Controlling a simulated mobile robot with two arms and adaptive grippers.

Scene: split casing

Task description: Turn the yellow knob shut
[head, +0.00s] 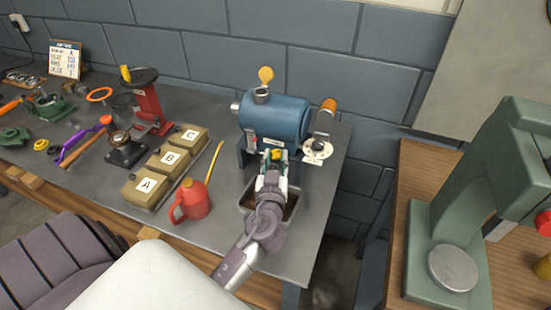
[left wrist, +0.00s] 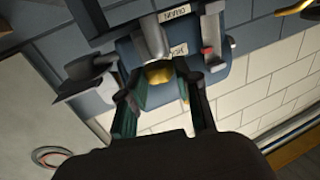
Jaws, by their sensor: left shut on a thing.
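The yellow knob (head: 277,154) is on the front of the blue cylindrical casing (head: 280,118) on the grey workbench. My left gripper (head: 274,165) reaches up to it from the front and is shut on it. In the left wrist view the knob (left wrist: 158,73) sits between the two fingers of the gripper (left wrist: 163,80), partly hidden by them. Printed labels (left wrist: 176,13) show on the casing near it; I cannot read them surely. I cannot tell from the picture how far the knob is turned. My right gripper is not in view.
A tray (head: 293,207) stands below the casing, under my left arm. A red oil can (head: 192,200) and boxes marked A, B and C (head: 170,157) stand to the left. A green press (head: 445,215) stands far right.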

